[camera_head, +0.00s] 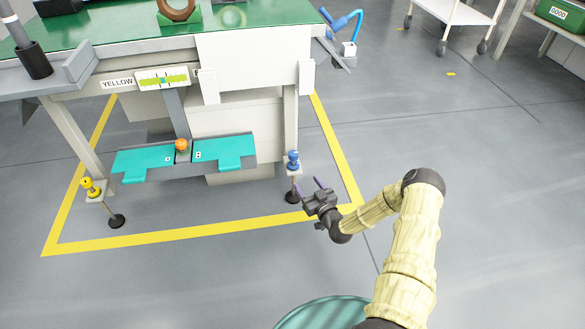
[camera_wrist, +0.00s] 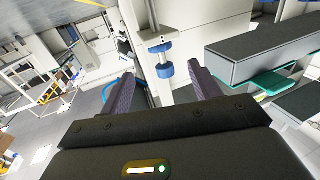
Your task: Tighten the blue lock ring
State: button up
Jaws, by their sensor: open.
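The blue lock ring appears to be part of the blue fitting (camera_head: 293,160) on the press's right front leg, above a dark round foot. In the wrist view, two blue rounded parts show on one stem: an upper one (camera_wrist: 162,47) against a pale bracket and a lower one (camera_wrist: 165,71). I cannot tell which of them is the lock ring. My gripper (camera_head: 311,186) is open and empty, just right of and below the fitting in the head view. In the wrist view its purple fingers (camera_wrist: 163,76) stand on either side of the lower blue part, apparently without touching it.
A yellow fitting (camera_head: 91,187) sits on the left front leg. Teal pedals (camera_head: 145,162) with an orange ball (camera_head: 181,145) lie between the legs. Yellow floor tape (camera_head: 170,240) surrounds the press. Open floor lies to the right, with a white cart (camera_head: 455,14) farther back.

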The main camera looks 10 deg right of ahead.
aim_at(296, 169)
jog(key=b+x, duration=0.6)
jog(key=x, duration=0.5)
jog(key=shift+f, duration=0.15)
jog(key=shift+w+a, duration=0.15)
jog(key=shift+w, duration=0.4)
jog(key=shift+r, duration=0.2)
jog(key=c, duration=1)
